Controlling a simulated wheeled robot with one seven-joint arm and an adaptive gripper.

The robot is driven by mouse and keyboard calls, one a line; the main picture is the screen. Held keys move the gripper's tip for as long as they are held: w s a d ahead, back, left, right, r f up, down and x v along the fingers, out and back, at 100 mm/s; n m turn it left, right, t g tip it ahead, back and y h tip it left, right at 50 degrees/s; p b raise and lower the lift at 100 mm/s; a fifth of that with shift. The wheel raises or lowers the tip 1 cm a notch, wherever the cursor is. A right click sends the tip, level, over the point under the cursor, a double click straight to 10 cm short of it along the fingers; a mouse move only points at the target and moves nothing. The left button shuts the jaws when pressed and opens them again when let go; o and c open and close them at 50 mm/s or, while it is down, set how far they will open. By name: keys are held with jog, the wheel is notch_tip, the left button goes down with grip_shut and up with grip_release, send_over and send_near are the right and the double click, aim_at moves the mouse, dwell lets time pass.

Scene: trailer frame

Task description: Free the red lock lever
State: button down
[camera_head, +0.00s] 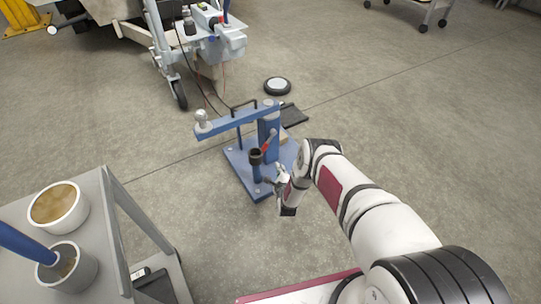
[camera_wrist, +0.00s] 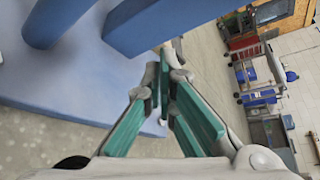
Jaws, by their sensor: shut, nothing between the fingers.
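The red lock lever (camera_head: 267,143) shows in the head view as a small red bar on the blue hitch stand (camera_head: 238,158), between its upright post and a short tube with a dark collar (camera_head: 255,156). My gripper (camera_head: 279,173) is just below and to the right of the lever, apart from it as far as I can tell. In the wrist view my gripper (camera_wrist: 163,68) has its teal-padded fingers drawn together at the tips with nothing between them. Blue parts of the stand (camera_wrist: 70,75) fill the upper left there. The red lever does not show in the wrist view.
A grey cart (camera_head: 112,215) with two pots stands at the left front. A small wheel (camera_head: 277,86) and a dark flat plate (camera_head: 293,115) lie behind the stand. A trailer jack (camera_head: 165,55) stands at the back. The floor to the right is clear.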

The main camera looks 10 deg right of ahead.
aim_at(267, 144)
jog(key=b+x, duration=0.6)
jog(key=x, duration=0.4)
jog(key=shift+s+a+r, duration=0.1)
jog(key=shift+a+r, duration=0.5)
jog(key=shift+a, duration=0.25)
jog(key=shift+s+a+r, duration=0.1)
jog(key=shift+a+r, duration=0.5)
jog(key=shift+a, duration=0.2)
